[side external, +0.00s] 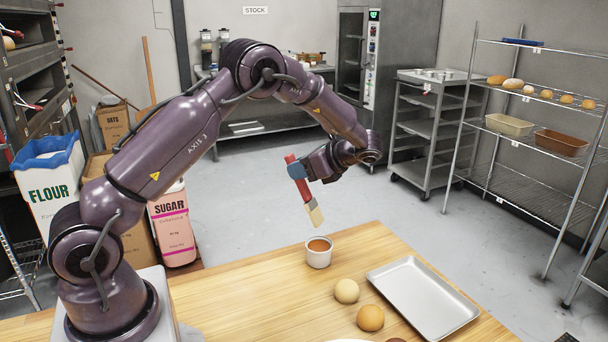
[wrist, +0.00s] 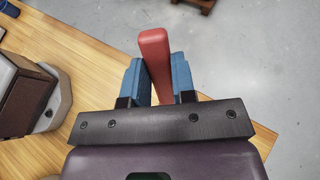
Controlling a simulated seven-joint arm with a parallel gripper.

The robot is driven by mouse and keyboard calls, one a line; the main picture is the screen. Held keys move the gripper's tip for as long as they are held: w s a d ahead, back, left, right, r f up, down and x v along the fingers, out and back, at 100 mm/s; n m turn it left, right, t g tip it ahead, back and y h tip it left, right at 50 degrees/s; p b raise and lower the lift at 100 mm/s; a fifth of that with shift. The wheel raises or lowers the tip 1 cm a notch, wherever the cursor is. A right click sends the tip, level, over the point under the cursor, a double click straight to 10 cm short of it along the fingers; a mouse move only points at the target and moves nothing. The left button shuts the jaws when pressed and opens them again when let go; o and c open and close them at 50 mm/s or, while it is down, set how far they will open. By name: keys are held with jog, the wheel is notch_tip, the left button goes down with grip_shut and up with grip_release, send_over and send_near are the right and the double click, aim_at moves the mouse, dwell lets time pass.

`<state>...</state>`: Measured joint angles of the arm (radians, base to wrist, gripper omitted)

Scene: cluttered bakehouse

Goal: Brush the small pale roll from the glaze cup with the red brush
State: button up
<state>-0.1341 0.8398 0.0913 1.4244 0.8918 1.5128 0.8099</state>
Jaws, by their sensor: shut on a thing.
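My gripper (side external: 296,172) is shut on the red brush (side external: 303,189) and holds it in the air above the glaze cup. The brush hangs tilted, with its pale bristles down and clear of the cup. In the wrist view the red handle (wrist: 154,60) stands between the blue finger pads; the bristles are hidden there. The glaze cup (side external: 318,258) is small and white, with orange-brown glaze inside, on the wooden table. The small pale roll (side external: 346,291) sits on the table in front of the cup, to its right.
A browner roll (side external: 370,318) sits close to the pale one. An empty metal tray (side external: 446,312) lies to their right on the table (side external: 240,285). Parts of other things show at the bottom edge. The table left of the cup is clear.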

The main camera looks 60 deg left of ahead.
aim_at(309, 194)
jog(key=shift+f, duration=3.65)
jog(key=shift+r, duration=3.5)
jog(key=s+d+f+t+h, duration=0.1)
jog(key=d+f+h, duration=0.1)
jog(key=d+f, duration=0.4)
jog(key=shift+s+d+f+t, duration=0.3)
jog(key=shift+s+d+f, duration=0.1)
jog(key=shift+d, duration=1.9)
jog(key=shift+f, duration=0.7)
jog(key=shift+w+a, duration=0.1)
jog(key=shift+w, duration=0.05)
